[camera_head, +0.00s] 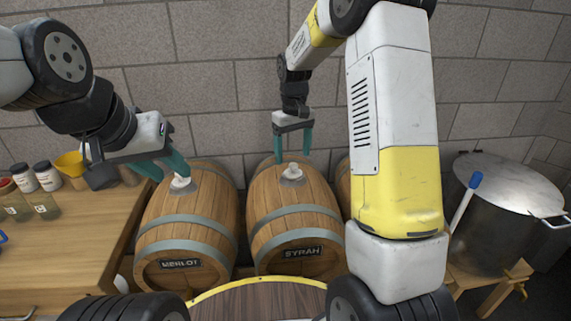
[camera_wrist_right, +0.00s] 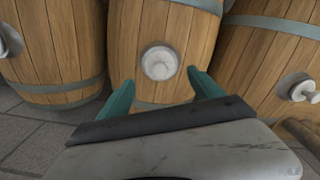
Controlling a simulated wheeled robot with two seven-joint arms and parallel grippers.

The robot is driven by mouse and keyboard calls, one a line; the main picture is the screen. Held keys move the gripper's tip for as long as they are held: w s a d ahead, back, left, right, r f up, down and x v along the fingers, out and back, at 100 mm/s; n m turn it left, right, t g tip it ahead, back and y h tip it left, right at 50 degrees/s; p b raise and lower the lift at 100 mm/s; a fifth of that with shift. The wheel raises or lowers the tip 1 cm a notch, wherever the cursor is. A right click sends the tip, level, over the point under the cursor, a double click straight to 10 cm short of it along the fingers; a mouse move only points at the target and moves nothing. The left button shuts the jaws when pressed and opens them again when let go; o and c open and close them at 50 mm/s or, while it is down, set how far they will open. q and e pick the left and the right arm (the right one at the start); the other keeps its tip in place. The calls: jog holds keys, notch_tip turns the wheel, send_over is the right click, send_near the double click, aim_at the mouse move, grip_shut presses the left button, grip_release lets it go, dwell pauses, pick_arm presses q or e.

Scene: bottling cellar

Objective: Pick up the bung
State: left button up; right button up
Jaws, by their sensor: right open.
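A pale bung (camera_head: 293,170) sits in a grey ring on top of the barrel labelled SYRAH (camera_head: 281,200). My right gripper (camera_head: 293,154) is open and empty, pointing down just above this bung and apart from it. In the right wrist view the bung (camera_wrist_right: 160,63) shows as a round pale cap, beyond the gap between the open fingertips (camera_wrist_right: 161,78). A second pale bung (camera_head: 180,182) sits on the barrel labelled MERLOT (camera_head: 178,236). My left gripper (camera_head: 174,178) is open beside it; whether a finger touches it I cannot tell.
A wooden bench (camera_head: 84,236) with jars and a yellow funnel (camera_head: 70,163) is at the left. A large metal pot (camera_head: 492,210) stands at the right. A block wall is behind. The right wrist view shows another bung (camera_wrist_right: 303,89) on a neighbouring barrel.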

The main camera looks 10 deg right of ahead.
aim_at(293, 164)
jog(key=f, duration=0.5)
jog(key=shift+s+d+f, duration=0.1)
jog(key=shift+s+f, duration=0.05)
jog(key=shift+s, duration=0.05)
jog(key=shift+c, duration=0.5)
jog(key=c, duration=1.3)
